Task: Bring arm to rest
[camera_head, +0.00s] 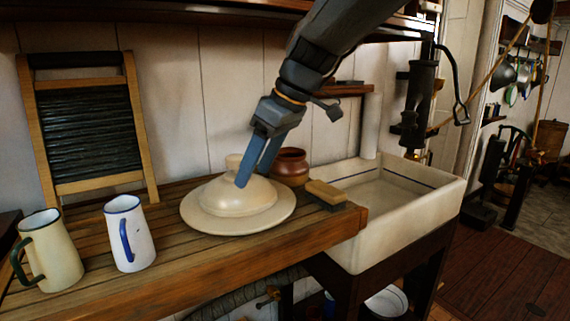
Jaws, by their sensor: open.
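My gripper (253,168) hangs down from the arm at the top of the picture, its blue-grey fingers pointing down and left. It is open, with nothing seen between the fingers. Its tips are in front of a cream dome-shaped lid (237,196) with a knob on top. I cannot tell whether they touch it. The lid sits on a round cream plate (193,214) on the wooden counter.
A brown pot (290,165) and a brush (325,192) are right of the plate, beside a white sink (420,195). A white jug (130,236), a cream jug (52,252) and a washboard (88,130) stand left. A small shelf (352,90) and pump (420,100) are near the arm.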

